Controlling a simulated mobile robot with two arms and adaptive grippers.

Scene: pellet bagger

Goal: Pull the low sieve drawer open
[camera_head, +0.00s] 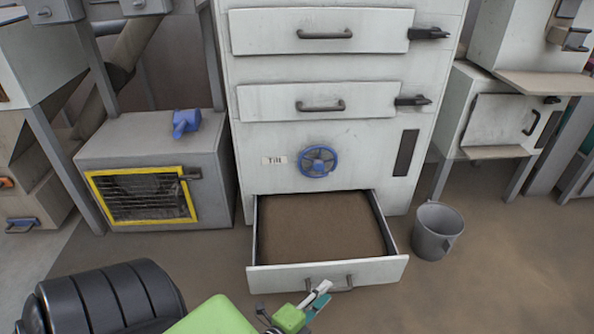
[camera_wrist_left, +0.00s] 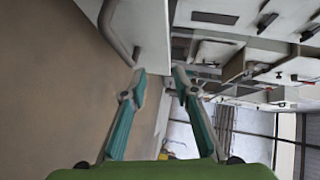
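The low sieve drawer (camera_head: 328,273) is at the bottom of the white cabinet and stands pulled out, with brown material (camera_head: 318,226) inside. Its dark bar handle (camera_head: 343,287) is on the front panel, partly hidden by my left gripper (camera_head: 318,300). In the left wrist view, my left gripper (camera_wrist_left: 160,84) has its teal fingers apart, with nothing clearly between the tips. The handle (camera_wrist_left: 117,32) shows there beside the left fingertip; I cannot tell whether they touch. My right gripper is not in view.
A grey bucket (camera_head: 437,231) stands on the floor right of the drawer. Two shut drawers (camera_head: 318,100) and a blue handwheel (camera_head: 318,161) are above. A grey box with a yellow-framed grille (camera_head: 143,196) stands to the left.

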